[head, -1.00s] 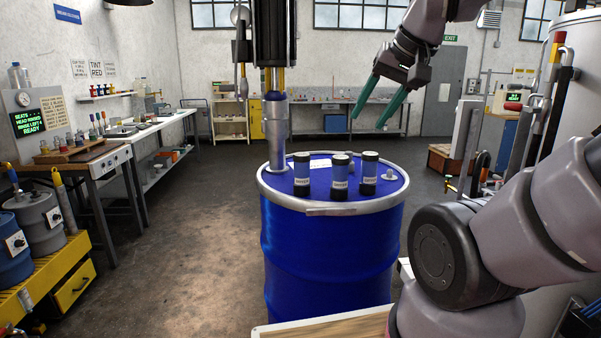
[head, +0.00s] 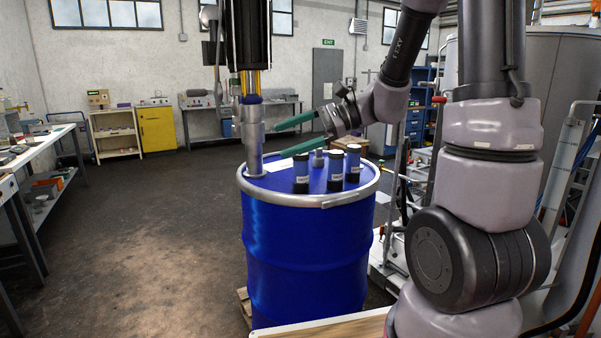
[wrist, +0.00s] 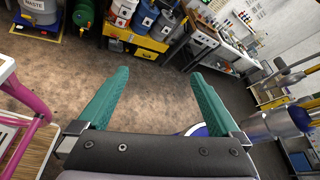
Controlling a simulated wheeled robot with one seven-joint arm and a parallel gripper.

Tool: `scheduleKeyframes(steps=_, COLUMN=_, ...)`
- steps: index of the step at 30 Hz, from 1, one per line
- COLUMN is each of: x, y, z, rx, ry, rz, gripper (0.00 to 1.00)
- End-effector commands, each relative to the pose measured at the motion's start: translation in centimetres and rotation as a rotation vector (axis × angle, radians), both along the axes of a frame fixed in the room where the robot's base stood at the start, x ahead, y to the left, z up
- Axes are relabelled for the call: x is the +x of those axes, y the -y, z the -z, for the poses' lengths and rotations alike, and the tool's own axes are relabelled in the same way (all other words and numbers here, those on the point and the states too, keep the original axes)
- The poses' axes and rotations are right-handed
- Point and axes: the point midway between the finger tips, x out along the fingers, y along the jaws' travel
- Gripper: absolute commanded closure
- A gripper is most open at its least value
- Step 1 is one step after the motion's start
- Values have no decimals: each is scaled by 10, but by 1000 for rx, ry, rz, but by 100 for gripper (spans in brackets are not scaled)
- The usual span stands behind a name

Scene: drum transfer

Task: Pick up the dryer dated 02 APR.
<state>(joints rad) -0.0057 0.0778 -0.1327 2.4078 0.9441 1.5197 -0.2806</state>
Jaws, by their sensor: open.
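A grey vertical pipe (head: 254,140) stands at the lid's left, near my fingertips. A small grey fitting (head: 318,158) is on the lid behind the dryers. A metal trolley (head: 390,255) is right of the drum. Open floor (head: 150,240) lies to the left.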

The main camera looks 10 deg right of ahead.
Motion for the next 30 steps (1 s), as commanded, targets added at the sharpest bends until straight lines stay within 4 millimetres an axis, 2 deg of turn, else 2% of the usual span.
scheduleKeyframes(steps=1, x=22, y=1, z=11, rx=81, ry=-63, rz=65, gripper=0)
scheduleKeyframes(steps=5, x=83, y=15, z=38, rx=283, ry=-174, rz=270, gripper=0)
scheduleKeyframes(steps=9, x=141, y=49, z=84, rx=448, ry=-244, rz=518, gripper=0)
scheduleKeyframes(steps=12, x=168, y=77, z=115, rx=519, ry=-262, rz=669, gripper=0)
scheduleKeyframes(steps=15, x=184, y=100, z=141, rx=561, ry=-263, rz=783, gripper=0)
scheduleKeyframes(steps=20, x=196, y=122, z=164, rx=591, ry=-255, rz=886, gripper=0)
scheduleKeyframes(steps=23, x=205, y=121, z=169, rx=596, ry=-252, rz=905, gripper=0)
scheduleKeyframes(steps=30, x=236, y=102, z=168, rx=596, ry=-250, rz=905, gripper=0)
